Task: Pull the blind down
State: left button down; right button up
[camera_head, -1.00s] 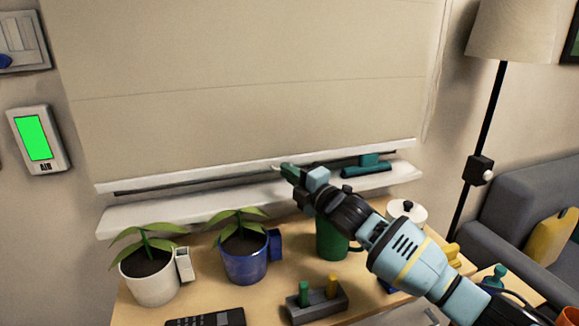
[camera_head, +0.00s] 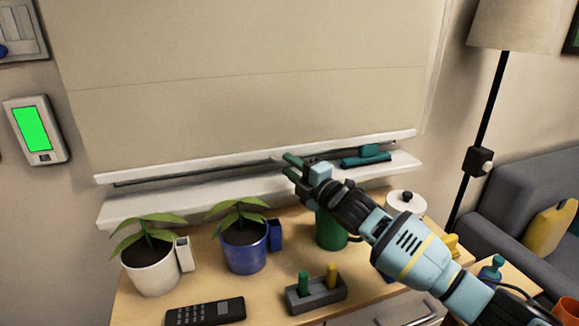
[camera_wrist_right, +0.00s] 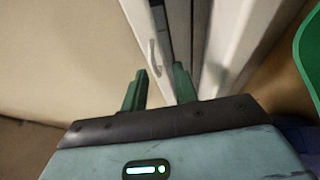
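The beige blind (camera_head: 250,90) hangs over the window, and its white bottom bar (camera_head: 200,165) is a little above the white sill. A dark gap shows between them. In the right wrist view, a small pale pull loop (camera_wrist_right: 154,60) is on the bottom bar (camera_wrist_right: 150,20). My right gripper (camera_head: 289,166) is in front of the bar near its middle. In the right wrist view its two green fingers (camera_wrist_right: 160,82) are apart and empty, with the loop just beyond them. I cannot tell whether they touch the bar. My left gripper is not in view.
A teal object (camera_head: 365,156) lies on the sill (camera_head: 165,207). Below, the wooden table holds a white plant pot (camera_head: 152,272), a blue pot (camera_head: 244,250), a green mug (camera_head: 330,232), a grey pegged block (camera_head: 316,294) and a black remote (camera_head: 205,312). A lamp stands right.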

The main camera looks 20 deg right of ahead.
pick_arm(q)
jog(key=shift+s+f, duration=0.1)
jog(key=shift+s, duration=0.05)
pick_arm(e)
jog(key=v, duration=0.6)
jog(key=shift+s, duration=0.4)
jog(key=shift+d+f, duration=0.1)
jog(key=shift+d, duration=0.05)
